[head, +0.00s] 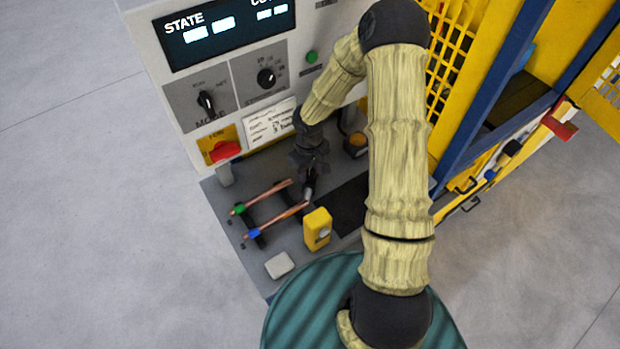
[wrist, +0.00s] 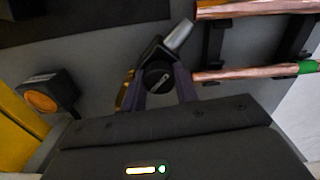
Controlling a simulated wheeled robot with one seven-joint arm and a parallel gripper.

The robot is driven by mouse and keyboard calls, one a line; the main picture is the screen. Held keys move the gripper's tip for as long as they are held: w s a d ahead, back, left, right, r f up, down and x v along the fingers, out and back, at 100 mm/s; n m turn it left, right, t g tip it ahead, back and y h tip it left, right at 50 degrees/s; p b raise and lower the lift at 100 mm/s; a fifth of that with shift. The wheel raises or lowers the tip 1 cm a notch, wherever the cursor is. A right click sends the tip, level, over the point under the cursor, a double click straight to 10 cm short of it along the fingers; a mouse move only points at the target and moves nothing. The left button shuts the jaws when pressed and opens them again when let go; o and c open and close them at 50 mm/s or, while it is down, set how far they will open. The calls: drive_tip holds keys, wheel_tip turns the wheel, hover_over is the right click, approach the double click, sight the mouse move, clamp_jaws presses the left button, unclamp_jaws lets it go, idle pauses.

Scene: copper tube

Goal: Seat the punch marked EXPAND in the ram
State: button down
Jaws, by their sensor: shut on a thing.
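My gripper (head: 309,160) is low over the grey bench in front of the control panel. In the wrist view its two fingers (wrist: 161,82) are shut on a punch (wrist: 178,36) with a dark body and a bare silver tip. The punch lies tilted, tip toward the upper right of that view. A round dark end faces the camera with a small pale mark that I cannot read, so I cannot confirm EXPAND. In the head view the silver tip (head: 309,193) shows just below the gripper. I cannot make out the ram in either view.
Two copper tubes (head: 277,216) with green and blue bands lie on dark rests close to the punch. A yellow box (head: 317,230) and a pale pad (head: 279,265) are on the bench. An amber button (head: 356,141) is right of the gripper. A yellow mesh guard (head: 455,35) stands right.

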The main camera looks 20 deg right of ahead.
drive_tip(key=shift+r, duration=0.15)
wheel_tip(320, 180, up, 10)
drive_tip(key=shift+f+b, duration=0.1)
drive_tip(key=shift+b, duration=0.6)
